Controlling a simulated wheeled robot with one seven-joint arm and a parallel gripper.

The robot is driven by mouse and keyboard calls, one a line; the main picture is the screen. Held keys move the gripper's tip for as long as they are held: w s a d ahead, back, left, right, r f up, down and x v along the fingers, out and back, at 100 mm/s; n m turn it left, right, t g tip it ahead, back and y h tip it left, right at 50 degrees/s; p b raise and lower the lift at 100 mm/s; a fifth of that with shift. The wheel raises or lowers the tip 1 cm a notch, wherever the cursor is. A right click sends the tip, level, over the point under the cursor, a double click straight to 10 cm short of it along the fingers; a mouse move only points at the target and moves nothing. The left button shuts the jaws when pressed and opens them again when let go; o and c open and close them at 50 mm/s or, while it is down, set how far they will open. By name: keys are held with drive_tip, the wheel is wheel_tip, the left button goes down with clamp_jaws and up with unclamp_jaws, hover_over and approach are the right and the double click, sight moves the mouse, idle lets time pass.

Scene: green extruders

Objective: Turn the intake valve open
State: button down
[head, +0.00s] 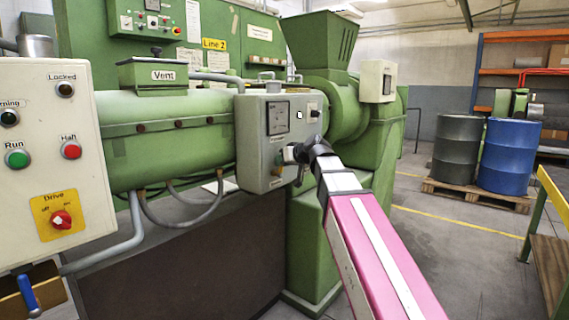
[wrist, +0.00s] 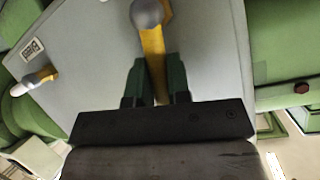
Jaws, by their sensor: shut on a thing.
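My gripper (wrist: 158,78) is shut on a yellow lever (wrist: 153,48) on a grey panel face in the wrist view. Its dark green fingers lie on either side of the lever's lower part. A grey rounded piece (wrist: 147,14) sits at the lever's upper end. No label naming it as the intake valve is legible. In the head view my gripper (head: 300,153) is at the grey control box (head: 258,171) on the green machine, and my arm hides most of the lever there.
A second yellow handle with a pale end (wrist: 40,78) is at left in the wrist view, near a small label (wrist: 32,49). A white panel (head: 45,150) with buttons stands at the left. Drums (head: 507,155) stand on a pallet at the right. The floor between is open.

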drive_tip(key=shift+s+a+n+t+h, duration=0.4)
drive_tip(key=shift+s+n+t, duration=0.2)
drive_tip(key=shift+n, duration=0.3)
drive_tip(key=c, duration=1.1)
unclamp_jaws()
drive_tip(key=v, duration=1)
drive_tip(key=shift+s+d+r, duration=0.2)
drive_tip(key=shift+s+d, duration=0.05)
drive_tip(key=shift+s, duration=0.05)
drive_tip(key=shift+f, duration=0.1)
